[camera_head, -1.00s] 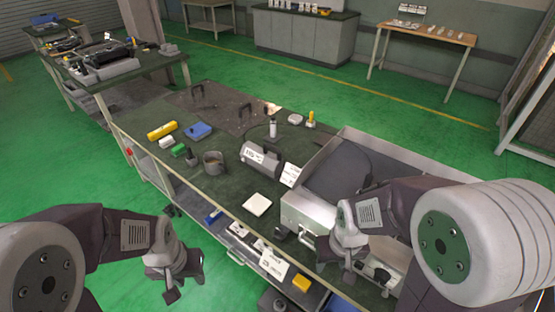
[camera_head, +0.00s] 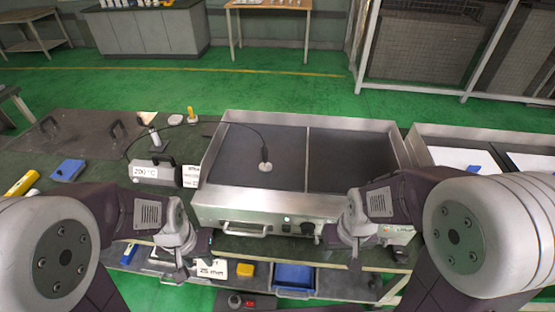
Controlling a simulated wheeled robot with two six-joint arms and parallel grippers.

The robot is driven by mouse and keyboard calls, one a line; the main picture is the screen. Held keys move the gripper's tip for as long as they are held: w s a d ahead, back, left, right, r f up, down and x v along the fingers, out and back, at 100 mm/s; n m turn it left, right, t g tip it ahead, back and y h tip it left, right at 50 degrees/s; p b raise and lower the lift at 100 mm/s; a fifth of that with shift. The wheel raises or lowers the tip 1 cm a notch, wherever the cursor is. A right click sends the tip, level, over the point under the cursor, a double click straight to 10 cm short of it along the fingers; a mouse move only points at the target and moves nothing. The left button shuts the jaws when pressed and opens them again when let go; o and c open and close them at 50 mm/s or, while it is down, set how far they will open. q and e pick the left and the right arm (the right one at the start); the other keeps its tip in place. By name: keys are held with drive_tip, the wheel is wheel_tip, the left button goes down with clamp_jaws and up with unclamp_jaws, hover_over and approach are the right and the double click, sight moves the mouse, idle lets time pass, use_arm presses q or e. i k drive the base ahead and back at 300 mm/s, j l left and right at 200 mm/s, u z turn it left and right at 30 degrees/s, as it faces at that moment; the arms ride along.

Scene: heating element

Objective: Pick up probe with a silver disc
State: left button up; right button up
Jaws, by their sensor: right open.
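The probe with a silver disc (camera_head: 265,166) stands on the left half of the dark griddle plate, its disc on the surface and a thin black cable arching away to the left. The cable runs towards a grey meter box (camera_head: 153,171) with a "200 °C" label. My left gripper (camera_head: 193,258) is open and empty, in front of the bench, left of and nearer than the probe. My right gripper (camera_head: 343,250) is open and empty, in front of the griddle's right half. Neither touches the probe.
The steel griddle (camera_head: 270,208) has raised side and back walls, plus a front handle and knobs. A white label card (camera_head: 190,176) stands at its left wall. Trays with white sheets (camera_head: 463,158) are on the right. The plate's right half is clear.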

sight(265, 166)
drive_tip(key=i+j, duration=0.1)
drive_tip(key=j, duration=0.55)
drive_tip(key=i+j+z, duration=0.15)
drive_tip(key=j, duration=0.5)
drive_tip(key=i+j, duration=0.1)
drive_tip(key=j, duration=0.55)
drive_tip(key=z, duration=0.05)
